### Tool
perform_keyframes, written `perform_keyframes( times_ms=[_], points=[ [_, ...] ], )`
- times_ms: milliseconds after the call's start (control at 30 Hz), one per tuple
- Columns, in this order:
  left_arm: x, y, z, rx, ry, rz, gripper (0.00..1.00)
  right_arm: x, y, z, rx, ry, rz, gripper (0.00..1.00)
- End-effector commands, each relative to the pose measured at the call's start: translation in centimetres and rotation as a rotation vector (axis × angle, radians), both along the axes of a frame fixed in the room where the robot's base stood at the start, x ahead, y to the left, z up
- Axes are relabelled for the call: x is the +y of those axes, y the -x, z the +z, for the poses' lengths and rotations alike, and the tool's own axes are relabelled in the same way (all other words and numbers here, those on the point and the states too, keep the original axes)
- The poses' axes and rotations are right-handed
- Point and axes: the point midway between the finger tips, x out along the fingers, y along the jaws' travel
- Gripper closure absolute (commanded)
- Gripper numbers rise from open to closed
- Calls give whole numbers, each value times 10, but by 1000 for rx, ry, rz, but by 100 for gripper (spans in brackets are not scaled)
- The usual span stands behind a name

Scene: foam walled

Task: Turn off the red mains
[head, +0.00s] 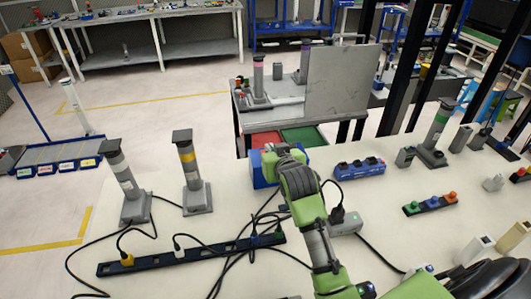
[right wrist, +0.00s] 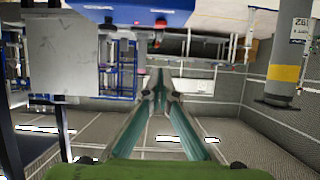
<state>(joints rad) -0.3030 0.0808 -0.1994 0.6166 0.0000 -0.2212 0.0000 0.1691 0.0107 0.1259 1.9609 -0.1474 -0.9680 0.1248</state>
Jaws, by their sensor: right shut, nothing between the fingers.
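My right gripper (head: 270,152) reaches over the white table from the front, beside a blue box (head: 258,178) that my arm partly hides. In the right wrist view its two teal fingers (right wrist: 160,78) meet at the tips with nothing between them. That view is upside down. The blue box (right wrist: 135,14) shows at its top edge, with a small red-orange knob (right wrist: 158,27) on it, just beyond the fingertips and apparently apart from them. The knob is hidden in the head view. I cannot tell whether it is on or off. My left gripper is not in view.
Two grey lamp posts (head: 187,165) stand left of my arm. A black power strip (head: 190,252) with plugs and loose cables lies in front. A blue socket block (head: 360,168) and a button block (head: 430,204) lie to the right. A grey panel (head: 342,80) stands behind.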

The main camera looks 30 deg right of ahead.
Motion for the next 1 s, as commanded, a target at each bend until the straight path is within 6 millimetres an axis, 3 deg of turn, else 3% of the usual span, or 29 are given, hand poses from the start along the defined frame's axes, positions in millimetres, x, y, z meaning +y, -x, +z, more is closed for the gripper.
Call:
perform_keyframes(
  times_ms=[567, 700, 1000],
  points=[
    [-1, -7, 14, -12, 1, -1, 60, -20, -74, -31, 1, 1, -1, 100],
    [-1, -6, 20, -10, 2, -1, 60, -18, -68, -55, 5, 0, -1, 100],
    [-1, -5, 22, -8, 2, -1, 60, -18, -66, -72, 0, 1, 0, 100]
  ],
)
